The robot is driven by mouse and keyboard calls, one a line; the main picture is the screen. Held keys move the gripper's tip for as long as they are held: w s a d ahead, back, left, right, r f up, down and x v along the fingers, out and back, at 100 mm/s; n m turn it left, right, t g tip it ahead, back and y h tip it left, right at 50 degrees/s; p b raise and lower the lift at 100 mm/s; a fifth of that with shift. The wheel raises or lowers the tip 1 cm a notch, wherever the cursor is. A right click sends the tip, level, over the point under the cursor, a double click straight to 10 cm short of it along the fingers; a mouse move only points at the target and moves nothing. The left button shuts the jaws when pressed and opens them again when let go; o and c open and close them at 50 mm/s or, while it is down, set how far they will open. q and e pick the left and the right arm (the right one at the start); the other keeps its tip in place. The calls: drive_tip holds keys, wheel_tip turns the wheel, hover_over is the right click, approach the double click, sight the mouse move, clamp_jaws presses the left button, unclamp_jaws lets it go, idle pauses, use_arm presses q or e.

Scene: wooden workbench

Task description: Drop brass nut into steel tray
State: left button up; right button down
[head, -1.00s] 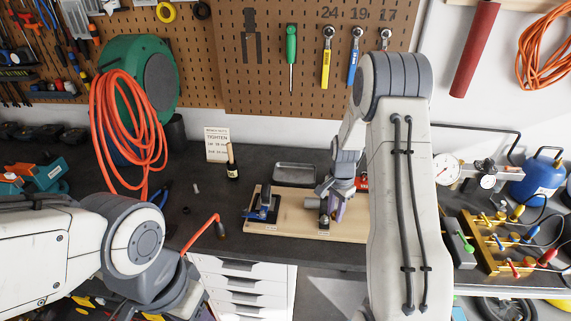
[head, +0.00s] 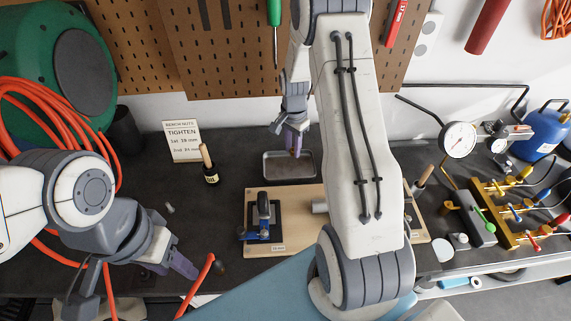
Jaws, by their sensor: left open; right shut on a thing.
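The steel tray (head: 278,168) is a shallow grey rectangle on the dark bench top, behind the wooden board. My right gripper (head: 295,148) hangs over the tray's back part, fingers pointing down. It is shut on a small brownish thing, the brass nut (head: 295,154), which is mostly hidden between the purple fingers. The exact height above the tray is hard to tell. My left gripper (head: 174,268) is open and empty near the front edge of the bench, well left of the tray.
A wooden board (head: 285,240) with a blue-and-black fixture (head: 263,215) lies in front of the tray. Gauges and brass valves are at right.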

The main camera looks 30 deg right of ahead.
drive_tip(key=b, duration=0.4)
hover_over(293, 170)
drive_tip(key=shift+f, duration=2.8)
drive_tip(key=shift+r, duration=0.1)
drive_tip(key=c, duration=0.6)
unclamp_jaws()
drive_tip(key=shift+r, duration=0.55)
wheel_tip(293, 170, up, 9)
drive_tip(key=shift+r+b, duration=0.2)
drive_tip(key=shift+b, duration=1.05)
